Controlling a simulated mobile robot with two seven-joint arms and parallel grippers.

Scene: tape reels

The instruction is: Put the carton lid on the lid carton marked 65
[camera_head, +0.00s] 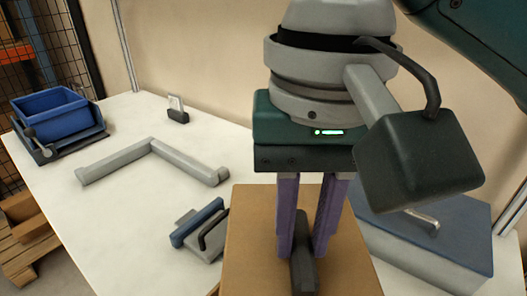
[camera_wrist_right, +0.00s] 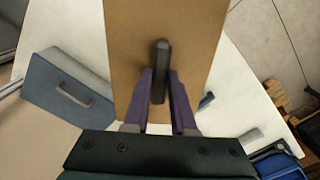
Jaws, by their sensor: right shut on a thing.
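The brown carton lid (camera_head: 250,255) is a flat brown board in front of me, with a dark grey upright handle (camera_head: 304,272) on it. My right gripper (camera_head: 303,248) has its purple fingers on both sides of this handle and is shut on it. In the right wrist view the lid (camera_wrist_right: 190,30) lies beyond the fingers (camera_wrist_right: 161,85), and the handle (camera_wrist_right: 160,60) stands between them. What is under the lid is hidden, so I cannot tell whether it rests on a carton. No marking 65 is readable. My left gripper is not in view.
A grey box with a blue top and metal handle (camera_head: 450,238) stands close on the right. A blue-and-grey holder (camera_head: 203,232), a grey L-shaped bar (camera_head: 150,152), a small stand (camera_head: 177,110) and a blue bin (camera_head: 50,113) are on the white table (camera_head: 110,220). The table's left middle is clear.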

